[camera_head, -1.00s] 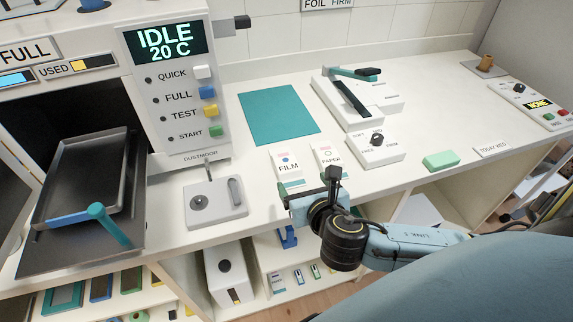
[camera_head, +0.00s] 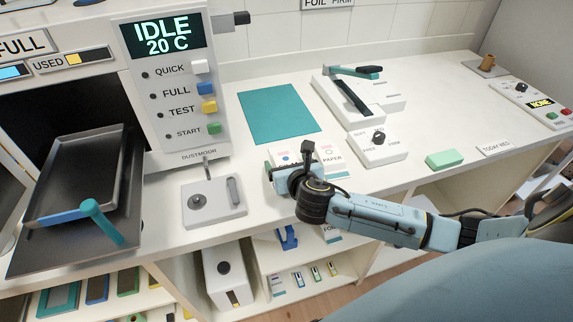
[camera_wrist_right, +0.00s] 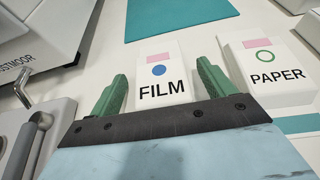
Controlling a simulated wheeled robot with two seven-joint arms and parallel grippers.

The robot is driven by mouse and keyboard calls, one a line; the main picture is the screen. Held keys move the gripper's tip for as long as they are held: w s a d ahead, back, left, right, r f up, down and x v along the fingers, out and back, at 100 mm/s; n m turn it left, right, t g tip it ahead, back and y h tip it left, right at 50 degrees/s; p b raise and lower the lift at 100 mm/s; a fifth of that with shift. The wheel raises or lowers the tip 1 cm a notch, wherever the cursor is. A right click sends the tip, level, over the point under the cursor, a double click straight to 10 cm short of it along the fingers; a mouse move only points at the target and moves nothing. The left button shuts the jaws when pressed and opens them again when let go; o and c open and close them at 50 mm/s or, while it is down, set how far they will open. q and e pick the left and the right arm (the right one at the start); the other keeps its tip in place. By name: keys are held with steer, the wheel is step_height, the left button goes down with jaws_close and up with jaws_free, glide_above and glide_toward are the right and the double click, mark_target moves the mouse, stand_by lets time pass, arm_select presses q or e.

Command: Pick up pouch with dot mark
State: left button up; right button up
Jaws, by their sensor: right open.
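The pouch marked FILM, with a blue dot and a pink patch, lies on the white counter. In the right wrist view this pouch (camera_wrist_right: 160,68) is between the two green fingers of my right gripper (camera_wrist_right: 163,75), which is open and looks empty. In the head view my right gripper (camera_head: 279,172) covers most of the film pouch (camera_head: 284,157). I cannot tell whether the fingers touch it. Right beside it is a pouch marked PAPER (camera_wrist_right: 268,62) with a green ring, also in the head view (camera_head: 333,157). My left gripper is not in view.
A teal mat (camera_head: 279,113) lies behind the pouches. A dial box (camera_head: 378,150) and a lever press (camera_head: 345,98) stand to the right. A grey unit with a knob (camera_head: 212,203) is to the left, before the machine with the IDLE display (camera_head: 163,38). A green block (camera_head: 444,159) lies further right.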

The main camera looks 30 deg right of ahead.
steer(key=c, duration=1)
steer(key=shift+r, duration=0.1)
steer(key=shift+c, duration=0.2)
